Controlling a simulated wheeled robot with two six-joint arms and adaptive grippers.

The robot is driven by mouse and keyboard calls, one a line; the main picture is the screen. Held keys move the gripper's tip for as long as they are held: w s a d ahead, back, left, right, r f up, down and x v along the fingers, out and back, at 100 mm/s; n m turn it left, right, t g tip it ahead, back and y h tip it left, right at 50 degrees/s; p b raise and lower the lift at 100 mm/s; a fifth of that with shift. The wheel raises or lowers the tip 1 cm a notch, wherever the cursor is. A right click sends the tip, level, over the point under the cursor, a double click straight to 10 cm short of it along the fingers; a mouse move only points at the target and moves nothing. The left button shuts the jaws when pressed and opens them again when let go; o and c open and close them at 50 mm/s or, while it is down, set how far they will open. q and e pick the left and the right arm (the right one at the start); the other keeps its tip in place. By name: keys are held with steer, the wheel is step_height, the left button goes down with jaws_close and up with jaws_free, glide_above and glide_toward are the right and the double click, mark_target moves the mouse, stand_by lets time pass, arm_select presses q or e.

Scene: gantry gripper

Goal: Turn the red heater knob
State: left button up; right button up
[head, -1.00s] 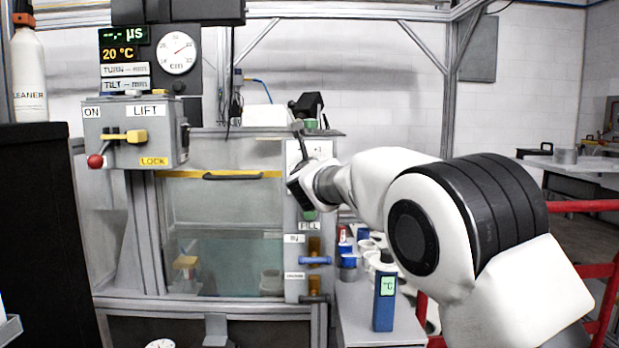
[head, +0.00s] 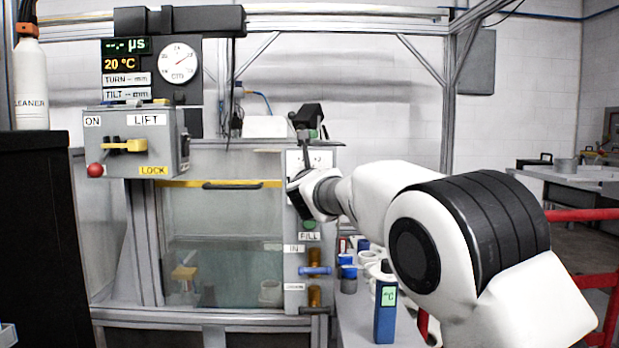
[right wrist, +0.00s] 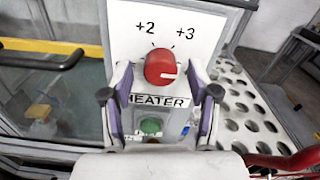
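The red heater knob (right wrist: 160,67) is on a white panel (right wrist: 202,25) in the right wrist view, just above the HEATER label. A white mark shows at its lower right, and "+2" and "+3" are printed above it. My right gripper (right wrist: 161,92) is open, with one finger on each side of the knob. The fingertips look close to the knob's sides, but I cannot tell whether they touch it. In the head view my right gripper (head: 300,194) is in front of the panel and hides the knob. My left gripper is not in view.
A green button (right wrist: 150,126) sits below the label. A glass tank (head: 225,245) stands left of the panel, with a yellow-edged lid and dark handle (head: 232,185). A blue handle (head: 314,270) is lower on the panel. A blue thermometer (head: 385,315) stands on the side shelf.

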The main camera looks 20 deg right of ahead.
steer(key=shift+s+r, duration=0.1)
steer(key=v, duration=1.2)
